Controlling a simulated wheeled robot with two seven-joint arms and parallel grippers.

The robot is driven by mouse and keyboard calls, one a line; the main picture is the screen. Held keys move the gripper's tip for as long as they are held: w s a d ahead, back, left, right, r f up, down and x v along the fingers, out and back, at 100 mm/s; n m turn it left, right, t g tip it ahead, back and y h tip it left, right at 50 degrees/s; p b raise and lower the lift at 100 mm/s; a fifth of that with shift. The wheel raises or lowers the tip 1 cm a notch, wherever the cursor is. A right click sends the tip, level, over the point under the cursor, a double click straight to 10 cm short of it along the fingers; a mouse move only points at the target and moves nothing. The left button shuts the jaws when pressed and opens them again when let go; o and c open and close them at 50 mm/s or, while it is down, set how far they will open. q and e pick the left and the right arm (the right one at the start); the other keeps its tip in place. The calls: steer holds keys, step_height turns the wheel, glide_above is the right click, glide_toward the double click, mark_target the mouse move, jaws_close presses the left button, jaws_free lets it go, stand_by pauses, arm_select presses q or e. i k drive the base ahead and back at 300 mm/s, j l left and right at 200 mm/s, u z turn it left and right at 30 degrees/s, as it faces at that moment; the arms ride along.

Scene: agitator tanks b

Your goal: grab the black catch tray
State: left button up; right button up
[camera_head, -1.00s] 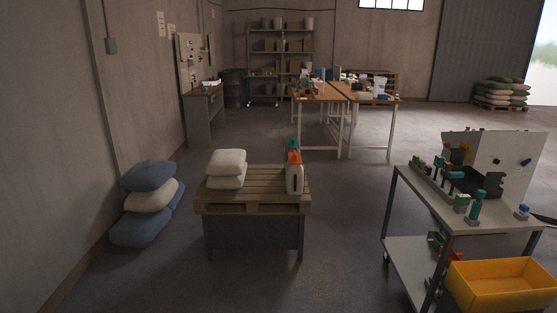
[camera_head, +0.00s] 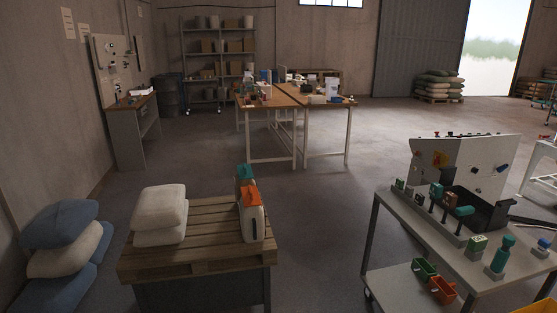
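A black tray-like object (camera_head: 490,214), which may be the catch tray, sits on the top of the grey cart (camera_head: 408,226) at the right, in front of an upright white panel (camera_head: 462,168). Its near side is partly hidden by small items, so its full shape is hard to tell. No other black tray can be made out. Neither of my grippers shows in the head view.
Green and teal items, including a bottle (camera_head: 502,254), stand on the cart's front edge. A wooden pallet (camera_head: 205,258) with white sacks (camera_head: 160,214) and jugs (camera_head: 252,220) stands at the lower left. Open floor lies between pallet and cart, towards the work tables (camera_head: 272,127).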

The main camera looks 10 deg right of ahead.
mark_target(486, 218)
steer(key=i+z, duration=0.35)
steer(key=i, duration=0.15)
steer(key=i+j+z, duration=0.2)
steer(key=i+z, duration=0.2)
steer(key=i+j+z, duration=0.35)
steer(key=i, duration=0.2)
